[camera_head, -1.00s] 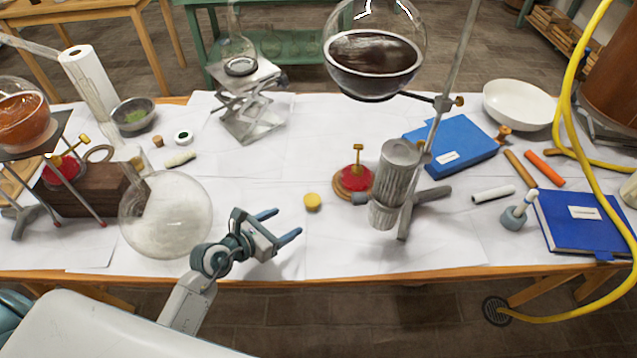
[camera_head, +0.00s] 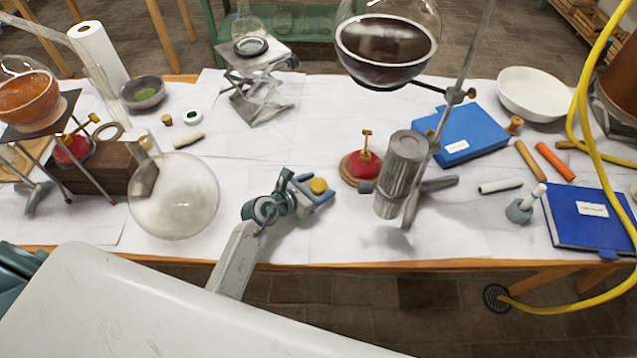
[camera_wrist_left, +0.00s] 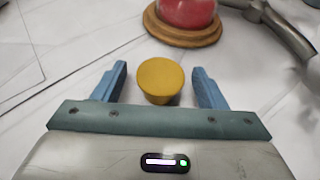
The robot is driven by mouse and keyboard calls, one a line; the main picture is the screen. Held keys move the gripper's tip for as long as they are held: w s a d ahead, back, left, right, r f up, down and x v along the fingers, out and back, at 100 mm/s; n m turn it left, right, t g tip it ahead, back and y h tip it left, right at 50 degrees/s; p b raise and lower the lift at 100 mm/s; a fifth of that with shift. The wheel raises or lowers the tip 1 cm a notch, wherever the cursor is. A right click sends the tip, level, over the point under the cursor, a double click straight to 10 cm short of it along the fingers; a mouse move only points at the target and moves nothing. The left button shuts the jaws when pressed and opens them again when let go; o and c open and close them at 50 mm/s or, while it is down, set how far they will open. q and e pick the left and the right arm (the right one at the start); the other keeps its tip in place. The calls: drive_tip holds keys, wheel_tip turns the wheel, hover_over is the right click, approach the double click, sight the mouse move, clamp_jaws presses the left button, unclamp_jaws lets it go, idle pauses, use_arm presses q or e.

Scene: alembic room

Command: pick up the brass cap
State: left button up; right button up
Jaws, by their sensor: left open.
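The brass cap (camera_head: 318,186) is a small round yellow piece on the white paper of the table. In the left wrist view the brass cap (camera_wrist_left: 160,79) sits between the two blue fingers, with a gap on each side. My left gripper (camera_head: 319,187) is open around it, and its open fingers also show in the left wrist view (camera_wrist_left: 160,84). The cap's lower edge is seen close to the gripper's palm. My right gripper is not in view.
A red piece on a round wooden base (camera_head: 362,167) stands just beyond the cap, beside a metal cylinder (camera_head: 402,172) on a stand. A clear round flask (camera_head: 175,196) is left of my left gripper. Bare paper lies in front of the cylinder.

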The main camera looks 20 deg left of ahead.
use_arm(q)
drive_tip(key=shift+w+d+f, duration=0.2)
drive_tip(key=shift+w+f, duration=0.05)
drive_tip(key=shift+w, duration=0.1)
drive_tip(key=shift+c, duration=0.3)
drive_tip(key=c, duration=1)
drive_tip(key=shift+o, duration=0.2)
drive_tip(key=shift+r, duration=0.15)
